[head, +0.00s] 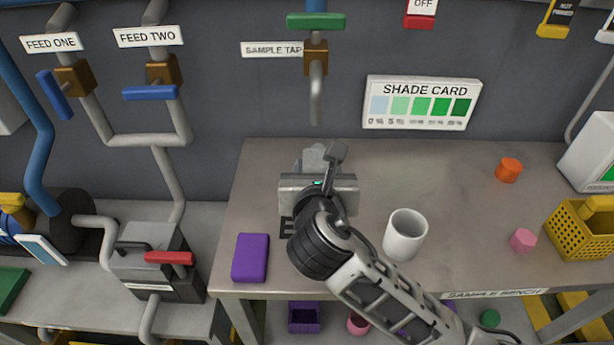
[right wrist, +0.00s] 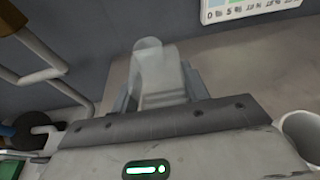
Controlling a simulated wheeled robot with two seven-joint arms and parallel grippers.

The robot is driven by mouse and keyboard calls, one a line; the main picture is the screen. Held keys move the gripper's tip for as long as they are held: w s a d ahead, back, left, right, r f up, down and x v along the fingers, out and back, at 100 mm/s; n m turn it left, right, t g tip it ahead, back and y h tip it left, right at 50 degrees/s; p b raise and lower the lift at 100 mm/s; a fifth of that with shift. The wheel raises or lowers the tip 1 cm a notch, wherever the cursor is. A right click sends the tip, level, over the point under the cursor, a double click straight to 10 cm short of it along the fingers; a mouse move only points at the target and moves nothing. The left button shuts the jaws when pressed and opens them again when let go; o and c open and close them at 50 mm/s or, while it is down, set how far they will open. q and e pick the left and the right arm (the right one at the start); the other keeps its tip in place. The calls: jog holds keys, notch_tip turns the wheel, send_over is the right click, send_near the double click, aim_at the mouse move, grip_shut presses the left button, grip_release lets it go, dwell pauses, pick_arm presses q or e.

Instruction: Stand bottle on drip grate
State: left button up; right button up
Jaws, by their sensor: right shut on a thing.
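My right gripper (head: 318,165) is over the left part of the sample bench, its jaws pointing toward the back wall. It is shut on a pale, translucent bottle (right wrist: 155,75), which stands up between the fingers in the right wrist view. In the head view only part of the bottle (head: 315,155) shows beyond the gripper. The sample tap (head: 316,85) hangs from the wall above and behind it. I cannot make out the drip grate for certain; a dark slotted shape (head: 286,228) shows partly hidden beside my right wrist. My left gripper is not in view.
A white cup (head: 405,234) stands right of my right forearm, and a purple block (head: 250,258) lies at the bench's left front. An orange piece (head: 508,169), a pink piece (head: 523,240) and a yellow basket (head: 580,230) are at the right. The bench's back middle is clear.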

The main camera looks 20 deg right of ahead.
jog(key=f+b, duration=0.1)
jog(key=w+f+b, duration=0.1)
jog(key=f, duration=0.1)
jog(key=f+b, duration=0.1)
jog(key=b, duration=0.1)
jog(key=shift+w+f, duration=0.15)
jog(key=shift+w, duration=0.25)
jog(key=shift+f+b, duration=0.35)
jog(key=shift+b, duration=0.35)
jog(key=shift+s+f+b, duration=0.1)
jog(key=shift+s+b, duration=0.15)
jog(key=shift+b, duration=0.35)
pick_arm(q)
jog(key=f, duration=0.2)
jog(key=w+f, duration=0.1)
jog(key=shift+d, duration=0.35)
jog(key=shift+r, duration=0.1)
pick_arm(e)
jog(key=o, duration=1.1)
jog(key=shift+c, duration=0.2)
